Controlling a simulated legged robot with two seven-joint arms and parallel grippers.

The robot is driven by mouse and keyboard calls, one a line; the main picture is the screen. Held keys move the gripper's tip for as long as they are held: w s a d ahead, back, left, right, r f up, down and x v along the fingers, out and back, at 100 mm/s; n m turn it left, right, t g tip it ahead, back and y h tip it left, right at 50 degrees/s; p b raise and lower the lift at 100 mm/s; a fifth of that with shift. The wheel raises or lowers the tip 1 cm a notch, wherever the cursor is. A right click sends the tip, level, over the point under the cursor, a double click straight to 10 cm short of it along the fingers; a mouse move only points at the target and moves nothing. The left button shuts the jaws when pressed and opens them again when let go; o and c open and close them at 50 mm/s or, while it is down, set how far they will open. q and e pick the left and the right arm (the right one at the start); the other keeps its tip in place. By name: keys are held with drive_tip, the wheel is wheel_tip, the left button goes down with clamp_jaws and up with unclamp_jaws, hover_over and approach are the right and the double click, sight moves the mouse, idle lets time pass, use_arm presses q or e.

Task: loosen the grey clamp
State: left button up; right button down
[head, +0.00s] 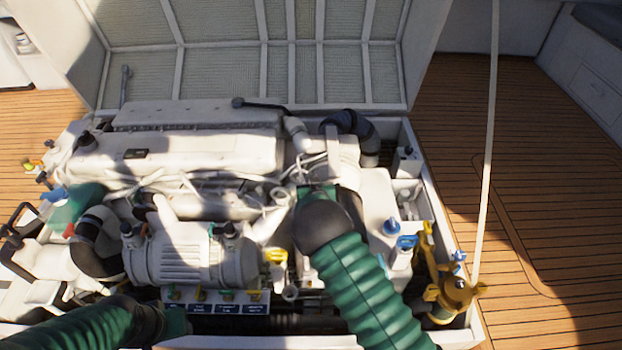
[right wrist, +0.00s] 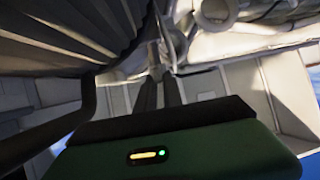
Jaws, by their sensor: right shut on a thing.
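My right arm reaches up from the bottom of the head view, with its green gripper (head: 318,178) over the right end of the white engine. In the right wrist view, its two dark fingers (right wrist: 160,92) are close together on a thin grey metal piece, which looks like part of the grey clamp (right wrist: 163,45). The clamp sits beside a dark ribbed hose (right wrist: 60,35). In the head view, the gripper hides the clamp. How loose the clamp is cannot be seen. My left gripper (head: 176,324) is low at the left; its fingers are hidden.
The white engine (head: 175,155) fills the open hatch, with the raised lid (head: 260,55) behind. A black hose (head: 352,124) bends behind the right gripper. Blue-handled valves (head: 405,243) and a yellow fitting (head: 455,292) stand right. Bare wooden deck (head: 545,170) lies beyond.

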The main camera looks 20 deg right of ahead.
drive_tip(key=c, duration=1.5)
unclamp_jaws()
drive_tip(key=shift+f, duration=0.1)
drive_tip(key=shift+s+r, duration=0.15)
drive_tip(key=shift+r, duration=0.05)
drive_tip(key=p+v, duration=0.1)
drive_tip(key=v, duration=0.4)
drive_tip(key=p+v, duration=0.2)
drive_tip(key=v, duration=0.4)
drive_tip(key=p+v, duration=0.2)
drive_tip(key=v, duration=0.3)
drive_tip(key=shift+s+a+f, duration=0.2)
drive_tip(key=shift+s, duration=0.05)
